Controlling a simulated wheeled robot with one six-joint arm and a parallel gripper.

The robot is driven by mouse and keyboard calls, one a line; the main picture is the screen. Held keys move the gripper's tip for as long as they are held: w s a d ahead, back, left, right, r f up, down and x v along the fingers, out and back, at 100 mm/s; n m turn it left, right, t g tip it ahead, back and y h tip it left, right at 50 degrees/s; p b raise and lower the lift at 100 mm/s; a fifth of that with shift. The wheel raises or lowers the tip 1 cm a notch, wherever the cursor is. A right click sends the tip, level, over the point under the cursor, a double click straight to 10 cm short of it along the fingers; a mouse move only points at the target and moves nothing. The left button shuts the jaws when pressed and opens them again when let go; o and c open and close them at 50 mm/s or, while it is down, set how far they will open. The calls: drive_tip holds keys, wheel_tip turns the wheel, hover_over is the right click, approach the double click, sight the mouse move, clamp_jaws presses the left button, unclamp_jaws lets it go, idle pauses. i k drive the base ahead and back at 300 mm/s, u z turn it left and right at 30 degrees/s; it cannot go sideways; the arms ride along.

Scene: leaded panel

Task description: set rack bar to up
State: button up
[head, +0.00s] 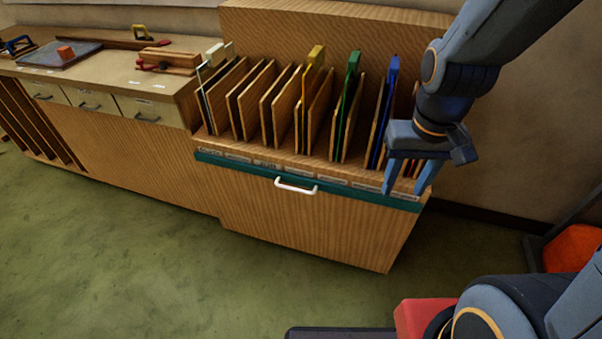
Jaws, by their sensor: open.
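The rack (300,228) is a wooden cabinet with upright dividers on top. The rack bar (236,164) is a teal strip along the rack's front, just below the shelf edge. A white handle (296,187) sticks out from its middle and hangs a little below the strip. My gripper (406,187) is open and points down, in front of the bar's right end in the picture. It is well to the right of the handle. Its fingers cover part of the rack's right end. I cannot tell whether they touch the bar.
Coloured sheets stand between the dividers: yellow (315,58), green (351,75) and blue (391,75). A workbench (110,70) with drawers and tools adjoins the rack on the left. An orange object (573,248) is at the far right. The green floor before the rack is clear.

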sight(278, 176)
drive_tip(key=u, duration=0.95)
drive_tip(key=i, duration=0.15)
drive_tip(key=z, duration=0.3)
